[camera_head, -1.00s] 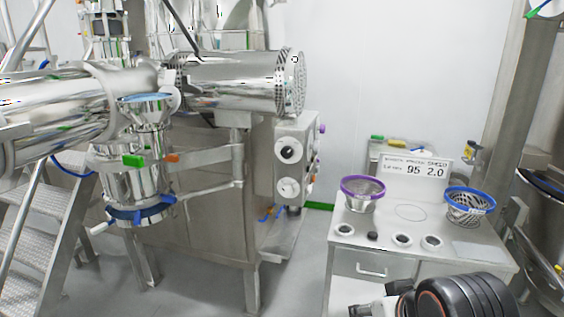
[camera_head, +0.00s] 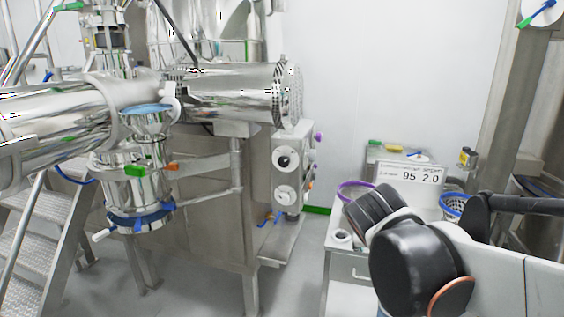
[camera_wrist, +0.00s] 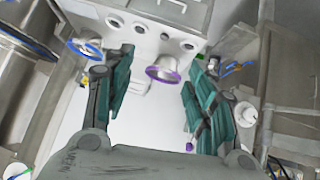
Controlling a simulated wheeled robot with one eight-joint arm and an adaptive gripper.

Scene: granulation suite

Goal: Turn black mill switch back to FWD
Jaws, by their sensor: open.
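I cannot read the labels or tell which position the black switch points to. My gripper (camera_wrist: 158,75) shows in the wrist view with its two teal fingers spread and nothing held between them. It is apart from the control box. I cannot make out the black switch in the wrist view. The fingers do not show in the head view.
A steel bench (camera_head: 340,262) stands right of the mill, partly behind my arm. It holds a purple-rimmed screen (camera_wrist: 166,73) and a blue-rimmed screen (camera_head: 453,206), and a sign (camera_head: 412,175). Steps (camera_head: 35,225) stand at left. Floor between mill and bench looks clear.

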